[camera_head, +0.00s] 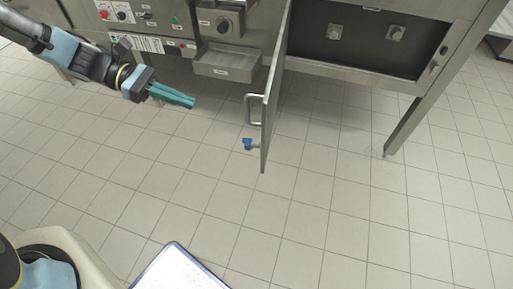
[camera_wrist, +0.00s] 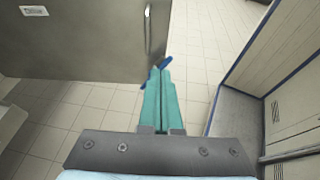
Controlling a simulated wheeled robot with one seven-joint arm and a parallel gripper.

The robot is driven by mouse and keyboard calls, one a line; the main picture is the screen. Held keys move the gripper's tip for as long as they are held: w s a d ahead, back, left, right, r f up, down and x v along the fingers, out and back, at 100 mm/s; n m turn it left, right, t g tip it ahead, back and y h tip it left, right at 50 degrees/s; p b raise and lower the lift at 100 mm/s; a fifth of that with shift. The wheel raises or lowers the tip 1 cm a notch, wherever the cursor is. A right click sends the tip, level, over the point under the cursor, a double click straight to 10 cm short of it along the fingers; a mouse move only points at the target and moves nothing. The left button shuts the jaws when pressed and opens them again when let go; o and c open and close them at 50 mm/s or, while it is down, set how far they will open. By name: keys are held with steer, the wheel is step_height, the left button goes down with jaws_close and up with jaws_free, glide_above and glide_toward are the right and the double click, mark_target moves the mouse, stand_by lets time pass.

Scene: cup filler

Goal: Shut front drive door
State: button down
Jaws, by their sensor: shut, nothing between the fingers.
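The front drive door (camera_head: 276,85) is a grey metal panel, swung open and sticking out from the machine toward me. It has a bar handle (camera_head: 254,109) and a blue latch knob (camera_head: 248,144) near its free edge. In the wrist view the door (camera_wrist: 85,40) fills the upper left, with its handle (camera_wrist: 149,30) at its right edge. The blue knob (camera_wrist: 166,62) shows just past my fingertips there, partly hidden. My gripper (camera_head: 192,102) has teal fingers, shut and empty, left of the door and apart from it in the head view.
The machine's open compartment (camera_head: 365,40) lies right of the door. A machine leg (camera_head: 405,125) stands at the right. The tiled floor is mostly clear. A white board (camera_head: 180,272) shows at the bottom.

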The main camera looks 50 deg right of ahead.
mark_target(248, 118)
steer(key=shift+g, duration=0.3)
steer(key=shift+d+r+p+x, duration=0.1)
steer(key=shift+r+p+x, duration=0.2)
steer(key=shift+x, duration=2.25)
steer(key=shift+d+r+p+x, duration=0.1)
steer(key=shift+r+p+x, duration=0.15)
steer(key=shift+x, duration=2.3)
steer(key=shift+d+r+p+x, duration=0.1)
steer(key=shift+r+p+x, duration=0.15)
steer(key=shift+x, duration=2.3)
steer(key=shift+s+a+r, duration=0.1)
steer(key=shift+s, duration=0.1)
